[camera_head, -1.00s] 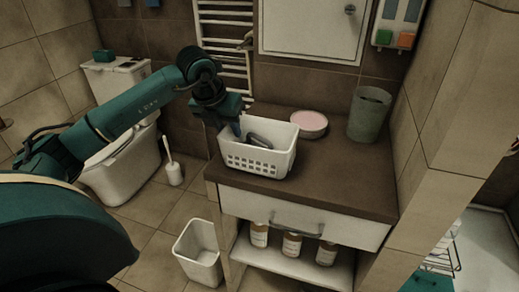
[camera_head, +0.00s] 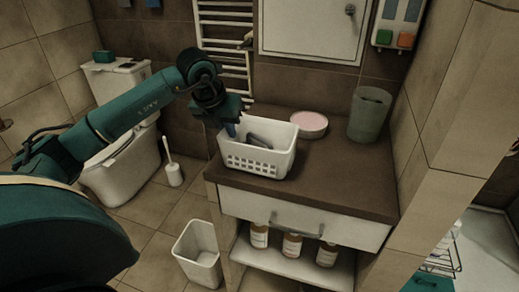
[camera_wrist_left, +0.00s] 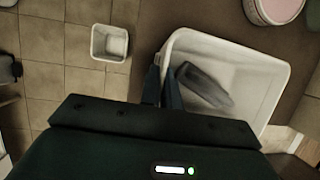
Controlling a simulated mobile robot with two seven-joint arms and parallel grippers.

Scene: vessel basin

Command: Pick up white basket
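The white basket (camera_head: 262,163) stands upright on the dark countertop, with slots in its front wall. A dark grey object lies inside it. My left gripper (camera_head: 231,130) is at the basket's left end, pointing down. In the left wrist view, the two fingers (camera_wrist_left: 162,82) are close together on either side of the wall of the basket (camera_wrist_left: 268,72), one outside and one inside. They look shut on that wall, though the contact itself is partly hidden. The basket appears to rest on the counter. My right gripper is not in view.
A pink-topped round tin (camera_head: 309,124) and a grey-green cup (camera_head: 369,114) stand behind and right of the basket. Bottles sit on the shelf (camera_head: 292,262) below. A white bin (camera_head: 198,254) stands on the floor. The counter's front right (camera_head: 335,183) is clear.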

